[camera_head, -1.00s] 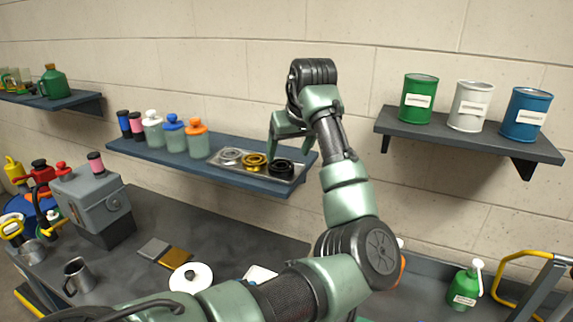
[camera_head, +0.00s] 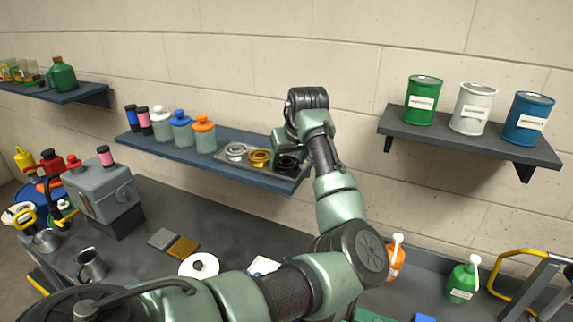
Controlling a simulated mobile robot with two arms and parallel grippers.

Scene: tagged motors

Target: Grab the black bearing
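The black bearing (camera_head: 287,163) lies at the right end of a tray (camera_head: 262,169) on the middle shelf, beside a gold bearing (camera_head: 259,157) and a silver bearing (camera_head: 235,151). My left gripper (camera_head: 284,154) is lowered right over the black bearing, and its fingers reach down around it. The fingers partly hide the bearing, so I cannot tell whether they grip it. My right gripper is not in view.
Bottles with white, blue and orange (camera_head: 203,134) caps stand left of the tray on the blue shelf (camera_head: 213,166). Green, white and blue cans stand on the right shelf (camera_head: 470,143). A grey machine (camera_head: 105,195) stands on the workbench below.

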